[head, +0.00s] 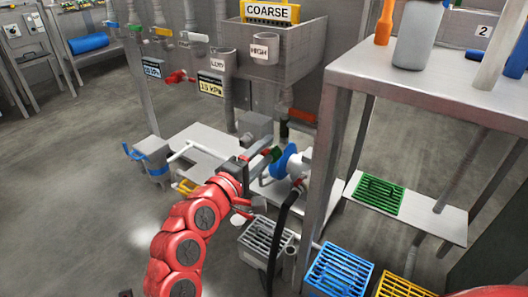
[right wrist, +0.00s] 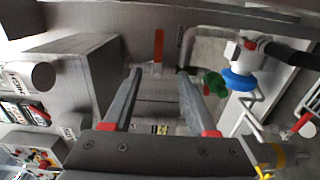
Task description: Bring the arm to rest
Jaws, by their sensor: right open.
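My right arm (head: 183,245) is red and reaches up from the bottom of the head view. Its right gripper (head: 257,157) is in front of the pipework. In the right wrist view the gripper (right wrist: 160,72) has its two grey fingers wide apart with nothing between them. A green knob (right wrist: 214,84) shows just right of the right finger, and in the head view the green knob (head: 275,154) is near the fingertips; I cannot tell if they touch. My left gripper is not in view.
A blue handwheel (head: 284,160) on a white valve body is close beside the gripper. A grey bench (head: 430,85) with bottles stands at right. A grey crate (head: 267,240), a blue crate (head: 340,270) and a black hose (head: 284,225) are right of my arm. Floor at left (head: 70,200) is clear.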

